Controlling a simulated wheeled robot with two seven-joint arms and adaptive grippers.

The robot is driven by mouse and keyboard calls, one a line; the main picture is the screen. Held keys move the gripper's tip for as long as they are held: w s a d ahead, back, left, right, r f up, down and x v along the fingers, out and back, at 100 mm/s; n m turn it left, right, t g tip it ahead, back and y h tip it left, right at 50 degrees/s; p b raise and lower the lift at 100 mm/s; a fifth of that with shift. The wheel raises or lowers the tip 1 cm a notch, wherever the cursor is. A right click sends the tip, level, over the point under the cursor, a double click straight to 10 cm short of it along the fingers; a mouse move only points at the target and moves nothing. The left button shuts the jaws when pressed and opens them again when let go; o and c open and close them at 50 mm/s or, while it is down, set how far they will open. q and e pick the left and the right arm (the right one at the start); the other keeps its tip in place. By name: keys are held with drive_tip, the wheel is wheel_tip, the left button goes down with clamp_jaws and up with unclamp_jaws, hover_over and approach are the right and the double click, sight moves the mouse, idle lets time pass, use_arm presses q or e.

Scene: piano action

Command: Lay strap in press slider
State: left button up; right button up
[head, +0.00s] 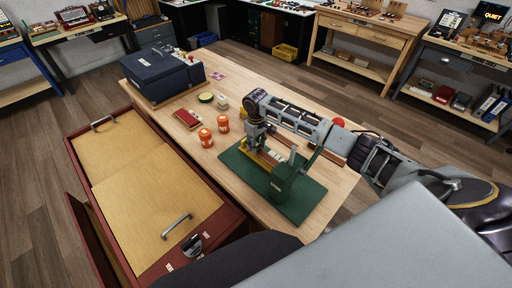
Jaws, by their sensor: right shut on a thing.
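The press (290,183) is a dark green frame standing on a green mat (310,204) on the wooden bench. A yellow part, which looks like its slider (262,161), lies low on the left side of the press. My right gripper (253,147) points down just above the left end of this yellow part. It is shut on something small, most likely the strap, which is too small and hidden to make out. I cannot tell whether it touches the slider. My left gripper is not in view.
Two orange jars (223,124), a red box (186,119), a round tin (206,97) and a dark blue case (160,75) stand on the bench to the left. A red cabinet with tan panels (150,185) is in front. The bench between jars and mat is clear.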

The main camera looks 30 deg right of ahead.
drive_tip(key=shift+f, duration=1.05)
drive_tip(key=o, duration=1)
drive_tip(key=shift+f, duration=0.1)
drive_tip(key=shift+o, duration=0.2)
wheel_tip(320, 180, up, 12)
